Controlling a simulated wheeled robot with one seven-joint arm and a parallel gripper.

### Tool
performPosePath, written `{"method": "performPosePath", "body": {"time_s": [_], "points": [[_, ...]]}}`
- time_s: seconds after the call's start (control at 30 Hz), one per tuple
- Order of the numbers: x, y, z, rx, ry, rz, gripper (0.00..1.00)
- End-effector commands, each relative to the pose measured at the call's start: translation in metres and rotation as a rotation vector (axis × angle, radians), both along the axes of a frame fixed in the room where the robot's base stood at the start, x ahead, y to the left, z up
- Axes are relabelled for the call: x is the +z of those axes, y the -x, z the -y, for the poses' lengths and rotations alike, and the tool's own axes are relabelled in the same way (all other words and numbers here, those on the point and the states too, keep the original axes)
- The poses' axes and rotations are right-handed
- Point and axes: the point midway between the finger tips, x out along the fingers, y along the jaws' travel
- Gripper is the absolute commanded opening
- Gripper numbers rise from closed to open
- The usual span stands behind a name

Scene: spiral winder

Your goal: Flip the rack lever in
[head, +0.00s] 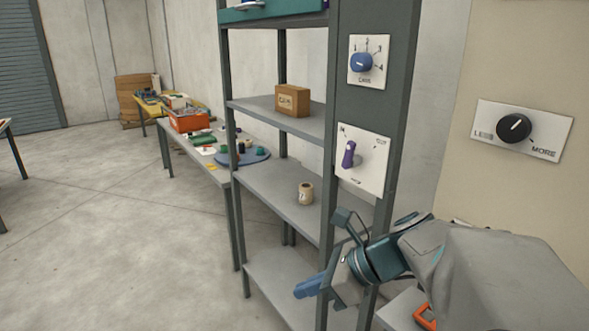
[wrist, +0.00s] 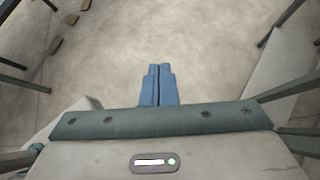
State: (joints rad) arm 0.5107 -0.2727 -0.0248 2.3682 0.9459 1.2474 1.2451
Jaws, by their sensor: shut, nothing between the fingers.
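The rack lever is a purple handle (head: 348,154) on a white plate (head: 372,176) fixed to the rack's grey side post. The plate has a label at its upper left, one at its upper right and one at the bottom, too small to read surely. The handle stands near upright, its top leaning slightly right. My gripper (head: 300,292) is below and left of the plate, apart from it, pointing left. Its blue fingers are closed together and empty, as the wrist view also shows (wrist: 158,80). Bare floor lies beyond the fingertips there.
The shelf rack (head: 280,185) holds a brown box (head: 292,101) and a small cream cup (head: 306,193). A blue knob (head: 361,62) sits above the lever plate. A black dial (head: 515,128) is on the right wall. A cluttered table (head: 215,170) stands behind.

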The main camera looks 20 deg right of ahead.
Motion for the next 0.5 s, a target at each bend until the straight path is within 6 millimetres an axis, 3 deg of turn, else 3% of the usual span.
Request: {"method": "performPosePath", "body": {"time_s": [0.1,0.23,0.37,0.5], "points": [[0.023,-0.030,0.033,-0.330,-0.346,-0.133,0.00],[0.055,-0.054,0.083,-0.610,-0.754,-0.250,0.00],[0.084,-0.065,0.141,-0.784,-1.142,-0.328,0.00],[0.107,-0.063,0.193,-0.857,-1.455,-0.370,0.00]]}}
